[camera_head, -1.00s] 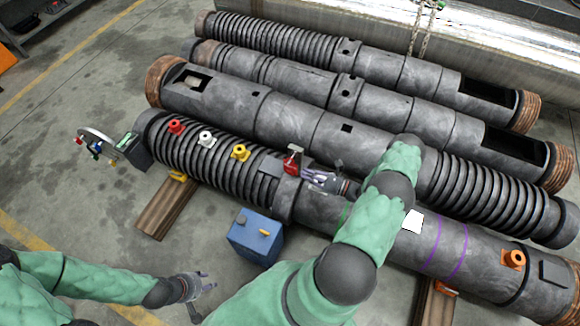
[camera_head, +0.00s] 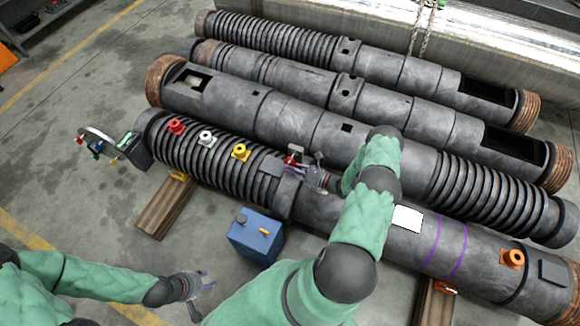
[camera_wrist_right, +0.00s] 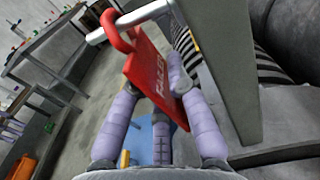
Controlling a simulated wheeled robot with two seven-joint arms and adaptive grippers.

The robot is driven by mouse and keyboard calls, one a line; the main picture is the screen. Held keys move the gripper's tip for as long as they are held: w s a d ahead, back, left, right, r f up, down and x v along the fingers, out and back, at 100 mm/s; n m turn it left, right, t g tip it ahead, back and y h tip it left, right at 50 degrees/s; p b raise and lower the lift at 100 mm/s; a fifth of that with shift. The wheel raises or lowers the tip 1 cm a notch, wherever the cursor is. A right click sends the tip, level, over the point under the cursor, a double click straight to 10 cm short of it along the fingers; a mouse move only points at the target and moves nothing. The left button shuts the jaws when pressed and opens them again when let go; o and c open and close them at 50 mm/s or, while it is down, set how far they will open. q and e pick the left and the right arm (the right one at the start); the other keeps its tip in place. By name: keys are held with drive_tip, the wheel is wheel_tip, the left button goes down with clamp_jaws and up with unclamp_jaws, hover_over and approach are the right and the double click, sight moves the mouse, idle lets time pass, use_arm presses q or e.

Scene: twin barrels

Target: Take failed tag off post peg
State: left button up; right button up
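The red failed tag (camera_wrist_right: 150,75), lettered FAILED, hangs by its red loop from the pale post peg (camera_wrist_right: 140,15) in the right wrist view. In the head view the tag (camera_head: 292,160) is a small red patch on the near barrel, partly hidden. My right gripper (camera_head: 299,172) is at the tag. In the right wrist view its fingers (camera_wrist_right: 160,85) reach either side of the tag; one tip lies over its face, another passes behind its edge. Whether they press on it is unclear. My left gripper (camera_head: 208,282) is open and empty over the floor.
Red (camera_head: 176,126), white (camera_head: 206,138) and yellow (camera_head: 240,151) fittings sit on the near barrel's ribs. A blue box (camera_head: 256,238) stands in front. A curved rack (camera_head: 97,142) with coloured tags is at left. More barrels (camera_head: 300,120) lie behind.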

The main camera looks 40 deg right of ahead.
clamp_jaws()
drive_tip(key=shift+r, duration=0.25)
drive_tip(key=shift+s+a, duration=0.1)
drive_tip(key=shift+a, duration=0.05)
drive_tip(key=s+a+r+p, duration=0.1)
drive_tip(key=s+a+p, duration=0.3)
drive_tip(key=a, duration=0.5)
drive_tip(key=shift+s+a, duration=0.15)
drive_tip(key=shift+s, duration=0.25)
idle(1.1)
